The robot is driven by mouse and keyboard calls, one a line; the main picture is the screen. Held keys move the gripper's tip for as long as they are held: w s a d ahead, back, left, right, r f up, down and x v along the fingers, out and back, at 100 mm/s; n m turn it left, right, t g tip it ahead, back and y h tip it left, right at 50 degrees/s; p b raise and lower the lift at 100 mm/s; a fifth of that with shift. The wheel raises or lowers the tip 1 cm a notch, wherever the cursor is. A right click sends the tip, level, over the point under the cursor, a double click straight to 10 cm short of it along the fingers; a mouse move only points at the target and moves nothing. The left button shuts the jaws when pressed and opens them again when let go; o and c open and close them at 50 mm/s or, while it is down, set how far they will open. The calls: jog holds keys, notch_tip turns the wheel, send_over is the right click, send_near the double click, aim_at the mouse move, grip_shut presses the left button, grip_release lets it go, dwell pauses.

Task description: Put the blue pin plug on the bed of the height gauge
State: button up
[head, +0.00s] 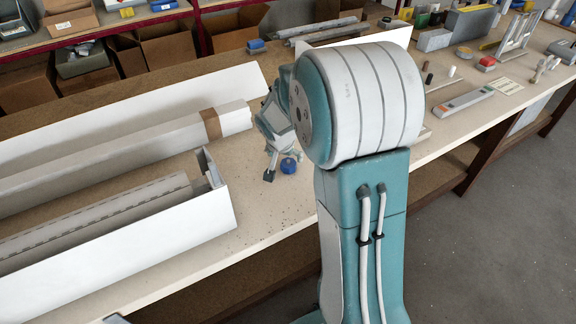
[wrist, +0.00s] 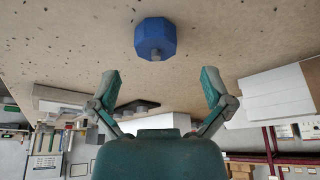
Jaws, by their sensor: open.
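The blue pin plug (head: 288,166) stands on the bench just beyond the right end of the long white profiles, partly beside my arm in the head view. In the wrist view the plug (wrist: 155,38) is a blue faceted body with a short grey pin. My gripper (head: 278,164) is low over the bench at the plug. In the wrist view its two fingers (wrist: 161,84) are spread wide with nothing between them, and the plug lies beyond the tips, roughly centred. I cannot pick out the height gauge for certain; my arm hides part of the bench.
Long white profiles (head: 190,233) fill the left of the bench. A grey bar with a coloured label (head: 463,104) lies right of my arm. A metal frame (head: 517,36) stands at the far right. Cardboard boxes (head: 168,45) sit on shelving behind. Bare bench surrounds the plug.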

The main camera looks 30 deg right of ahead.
aim_at(288, 160)
jog(key=x, duration=0.4)
jog(key=shift+d, duration=0.2)
jog(key=c, duration=1.3)
jog(key=shift+r, duration=0.1)
